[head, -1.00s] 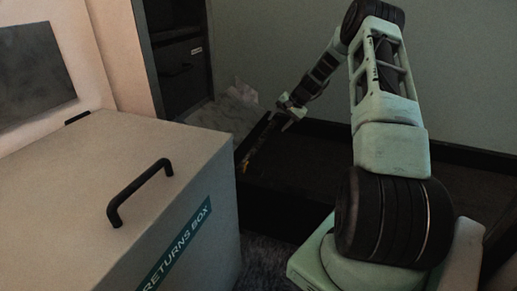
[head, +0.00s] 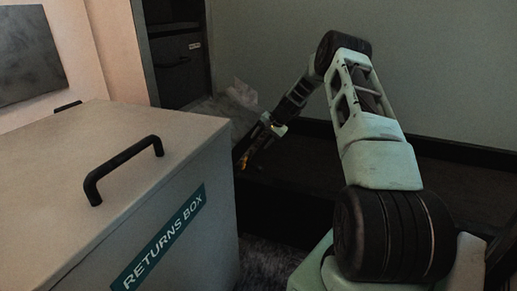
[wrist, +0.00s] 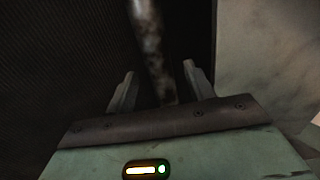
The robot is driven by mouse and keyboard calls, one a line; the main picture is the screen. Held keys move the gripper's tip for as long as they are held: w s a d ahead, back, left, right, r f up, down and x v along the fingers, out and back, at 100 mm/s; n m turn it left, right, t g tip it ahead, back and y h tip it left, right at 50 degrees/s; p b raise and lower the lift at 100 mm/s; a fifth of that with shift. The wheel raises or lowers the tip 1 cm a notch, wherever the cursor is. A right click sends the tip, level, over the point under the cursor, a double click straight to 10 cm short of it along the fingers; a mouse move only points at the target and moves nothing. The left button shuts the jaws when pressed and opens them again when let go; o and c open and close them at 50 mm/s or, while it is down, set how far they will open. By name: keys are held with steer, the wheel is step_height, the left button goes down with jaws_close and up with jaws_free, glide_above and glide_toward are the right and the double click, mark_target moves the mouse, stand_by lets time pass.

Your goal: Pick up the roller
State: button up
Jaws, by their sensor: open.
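The roller (wrist: 151,40) is a long, grey, mottled rod in the wrist view. It runs from the top edge down to between the two fingers of my gripper (wrist: 160,78). The fingers are open, one on each side of its lower part, with gaps visible on both sides. I cannot tell how far below the fingers it lies. In the head view my gripper (head: 262,133) is low beside the far corner of the returns box. A small orange-brown patch shows just below it, too dark to make out.
The returns box (head: 200,150), with a black handle (head: 122,168) on its lid, fills the left. A low dark tray or bed (head: 330,185) lies under my arm. Dark shelving (head: 180,60) stands behind. A pale surface is at the right of the wrist view (wrist: 270,60).

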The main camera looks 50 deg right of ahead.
steer(key=shift+w+f, duration=0.15)
jaws_close()
step_height(320, 180, up, 10)
steer(key=p, duration=0.6)
step_height(320, 180, up, 5)
steer(key=p, duration=0.4)
glide_above(261, 140)
steer(key=shift+f, duration=0.15)
